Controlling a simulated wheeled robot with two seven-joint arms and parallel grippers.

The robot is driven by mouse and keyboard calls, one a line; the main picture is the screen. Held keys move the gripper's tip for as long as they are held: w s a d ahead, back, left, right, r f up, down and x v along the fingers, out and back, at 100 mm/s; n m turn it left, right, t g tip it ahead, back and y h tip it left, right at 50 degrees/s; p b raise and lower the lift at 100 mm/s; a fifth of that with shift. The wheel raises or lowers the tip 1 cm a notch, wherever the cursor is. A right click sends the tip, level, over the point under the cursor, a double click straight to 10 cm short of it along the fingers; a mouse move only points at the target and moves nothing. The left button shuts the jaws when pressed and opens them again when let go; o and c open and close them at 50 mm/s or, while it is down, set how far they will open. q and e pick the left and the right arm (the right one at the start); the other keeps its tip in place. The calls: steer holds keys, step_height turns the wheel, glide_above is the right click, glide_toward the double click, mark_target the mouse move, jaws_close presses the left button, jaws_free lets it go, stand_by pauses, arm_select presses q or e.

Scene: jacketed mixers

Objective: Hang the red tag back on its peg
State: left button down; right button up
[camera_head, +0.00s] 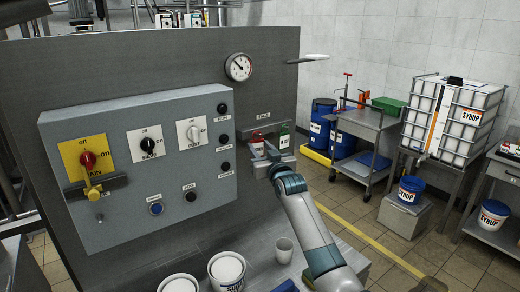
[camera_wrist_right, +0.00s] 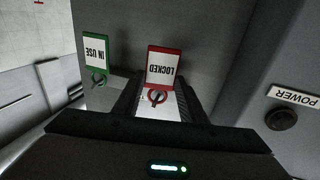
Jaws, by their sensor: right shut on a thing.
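The red tag (camera_wrist_right: 164,66), with a white LOCKED label, lies between the fingers of my right gripper (camera_wrist_right: 160,100) in the wrist view. Its red ring (camera_wrist_right: 157,97) overlaps a short dark peg; I cannot tell whether the peg passes through it. In the head view the red tag (camera_head: 257,142) is partly hidden by my right gripper (camera_head: 267,158), which is at the TAGS place on the panel's right. A green tag (camera_wrist_right: 96,52), labelled IN USE, is beside it at its own peg (camera_wrist_right: 98,80). My left gripper is out of view.
The grey control box (camera_head: 120,215) with a yellow-plated main switch (camera_head: 87,158) is left of the gripper. The POWER button (camera_wrist_right: 282,118) is close by in the wrist view. White tubs (camera_head: 227,268) and a cup (camera_head: 284,250) stand below. A cart (camera_head: 368,128) stands farther right.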

steer(key=o, duration=1.2)
steer(key=shift+s+f, duration=0.1)
steer(key=shift+s, duration=0.05)
steer(key=shift+b+v, duration=0.35)
steer(key=shift+v, duration=0.4)
steer(key=shift+b+v, duration=2.4)
steer(key=shift+v, duration=5.45)
steer(key=shift+f, duration=0.1)
